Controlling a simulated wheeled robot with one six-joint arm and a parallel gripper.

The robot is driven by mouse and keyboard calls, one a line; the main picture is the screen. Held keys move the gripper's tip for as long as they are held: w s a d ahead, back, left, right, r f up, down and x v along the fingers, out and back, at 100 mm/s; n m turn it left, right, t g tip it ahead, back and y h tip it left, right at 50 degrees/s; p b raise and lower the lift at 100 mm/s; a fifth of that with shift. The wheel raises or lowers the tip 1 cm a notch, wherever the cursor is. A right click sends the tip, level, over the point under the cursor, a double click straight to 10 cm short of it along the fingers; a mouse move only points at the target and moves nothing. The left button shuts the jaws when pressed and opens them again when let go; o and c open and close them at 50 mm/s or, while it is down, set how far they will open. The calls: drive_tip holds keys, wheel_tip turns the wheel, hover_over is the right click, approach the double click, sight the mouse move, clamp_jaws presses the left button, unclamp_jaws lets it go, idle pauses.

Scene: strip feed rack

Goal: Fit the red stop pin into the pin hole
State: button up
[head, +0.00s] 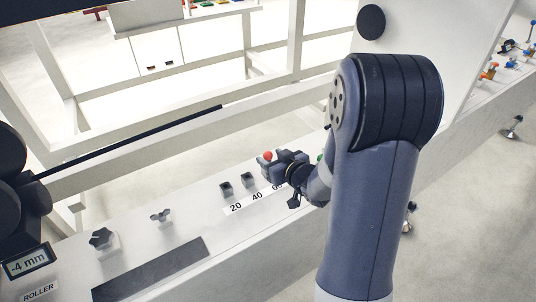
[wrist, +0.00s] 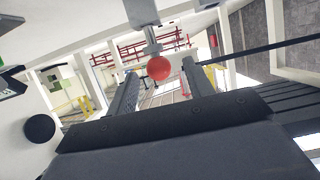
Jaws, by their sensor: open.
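The red stop pin shows as a round red knob (head: 267,156) at the row of small dark blocks, near the label 60. In the wrist view the red knob (wrist: 159,69) sits between the two fingers, with gaps on both sides. A grey stem runs from it to a pale block (wrist: 142,12) at the top edge. My gripper (head: 270,168) is open around the pin, and its fingers are apart. The pin hole itself is not clearly visible, and I cannot tell how deep the stem sits.
Dark sockets stand at 20 (head: 226,189) and 40 (head: 248,180) on the white rail, left of my gripper. A star knob (head: 101,240) and a wing knob (head: 161,216) stand further left. A display (head: 27,262) reads -4 mm. A long dark bar (head: 130,143) lies behind.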

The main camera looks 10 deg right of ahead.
drive_tip(key=p+v, duration=0.1)
drive_tip(key=v, duration=0.7)
drive_tip(key=shift+w, duration=0.1)
drive_tip(key=b+x, duration=0.1)
drive_tip(key=x, duration=0.9)
drive_tip(key=shift+w+f+b, duration=0.1)
drive_tip(key=shift+f+b, duration=0.05)
drive_tip(key=shift+b, duration=0.15)
drive_tip(key=shift+w+a, duration=0.15)
drive_tip(key=shift+w, duration=0.1)
drive_tip(key=shift+s+r+p, duration=0.1)
drive_tip(key=shift+r+p, duration=0.3)
drive_tip(key=shift+f, duration=0.2)
